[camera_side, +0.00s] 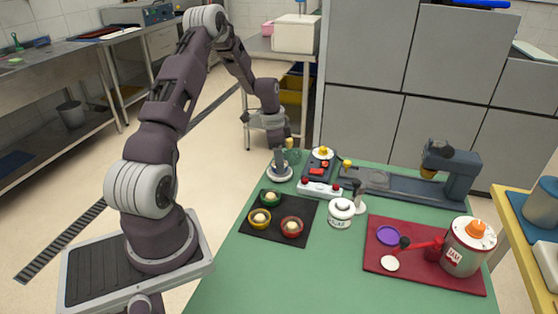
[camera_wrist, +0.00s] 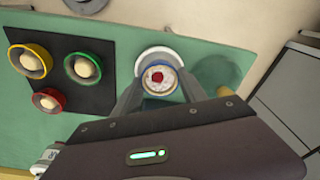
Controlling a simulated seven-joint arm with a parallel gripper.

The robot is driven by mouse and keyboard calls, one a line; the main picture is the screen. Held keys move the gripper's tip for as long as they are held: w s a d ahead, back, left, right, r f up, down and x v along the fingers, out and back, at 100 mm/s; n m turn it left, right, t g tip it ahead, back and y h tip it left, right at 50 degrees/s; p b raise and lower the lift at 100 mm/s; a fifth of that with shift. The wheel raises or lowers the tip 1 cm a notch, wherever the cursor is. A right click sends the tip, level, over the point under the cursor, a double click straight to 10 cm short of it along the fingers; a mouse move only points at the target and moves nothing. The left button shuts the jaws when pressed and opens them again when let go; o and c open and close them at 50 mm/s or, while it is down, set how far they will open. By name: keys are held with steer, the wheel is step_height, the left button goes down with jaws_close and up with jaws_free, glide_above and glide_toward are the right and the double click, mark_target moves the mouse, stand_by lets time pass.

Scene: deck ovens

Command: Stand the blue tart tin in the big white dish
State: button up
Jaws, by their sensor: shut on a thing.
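My gripper (camera_wrist: 158,98) is shut on the blue tart tin (camera_wrist: 159,92), which has a pale filling with a red spot on top. In the wrist view the tin is between the two fingers, in front of the white dish (camera_wrist: 156,51), whose rim shows as an arc behind it. In the side view the white dish (camera_side: 281,177) stands at the table's far left edge, with my gripper (camera_side: 277,160) right over it. The fingers hide much of the tin there. I cannot tell whether the tin touches the dish's floor.
A black tray (camera_side: 262,237) with yellow, green and red tins lies nearby. A green translucent vessel (camera_side: 292,155) stands close to the dish's right. The front green tabletop is clear.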

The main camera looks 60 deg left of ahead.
steer(key=shift+f, duration=0.6)
steer(key=o, duration=1.1)
steer(key=r, duration=0.7)
steer(key=s+r, duration=0.1)
steer(key=r, duration=0.3)
steer(key=shift+s+a, duration=0.1)
steer(key=shift+a, duration=0.15)
